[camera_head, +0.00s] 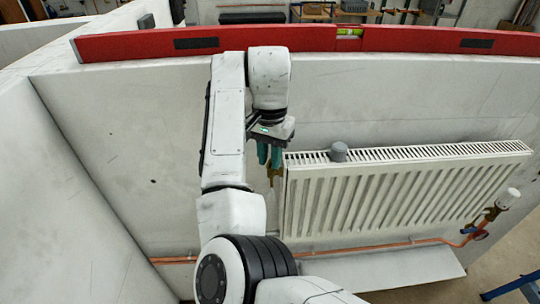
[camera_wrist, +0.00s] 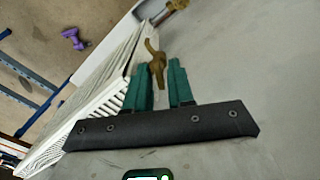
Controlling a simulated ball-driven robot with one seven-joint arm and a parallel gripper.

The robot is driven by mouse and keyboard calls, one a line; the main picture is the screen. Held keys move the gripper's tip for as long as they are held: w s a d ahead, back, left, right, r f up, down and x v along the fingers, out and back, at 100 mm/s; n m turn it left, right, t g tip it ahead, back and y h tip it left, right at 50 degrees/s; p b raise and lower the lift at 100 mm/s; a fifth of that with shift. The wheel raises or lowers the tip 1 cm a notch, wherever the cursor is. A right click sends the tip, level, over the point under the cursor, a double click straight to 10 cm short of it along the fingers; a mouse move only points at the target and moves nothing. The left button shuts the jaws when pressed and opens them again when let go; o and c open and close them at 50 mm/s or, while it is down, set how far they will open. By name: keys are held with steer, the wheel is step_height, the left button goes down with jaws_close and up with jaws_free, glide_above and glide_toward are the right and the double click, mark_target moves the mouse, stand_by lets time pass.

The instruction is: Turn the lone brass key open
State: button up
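The brass key (camera_head: 274,174) is at the left end of the white radiator (camera_head: 380,195), below my gripper. In the wrist view the brass key (camera_wrist: 157,62) stands at the fingertips, in line with the gap and nearer the left finger. My gripper (camera_head: 268,153) has teal fingers pointing down beside the radiator's left end. In the wrist view my gripper (camera_wrist: 160,72) shows its fingers apart, with the key's narrow end reaching between them. Whether either finger touches the key cannot be told. The key's mount is partly hidden.
A long red spirit level (camera_head: 290,40) lies along the wall top. A white-headed valve (camera_head: 508,197) and copper pipe (camera_head: 400,245) are at right and below. A purple object (camera_wrist: 73,39) lies on the floor.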

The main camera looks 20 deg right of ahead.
steer(key=shift+o, duration=0.7)
step_height(320, 180, up, 11)
steer(key=shift+f, duration=0.15)
stand_by(0.4)
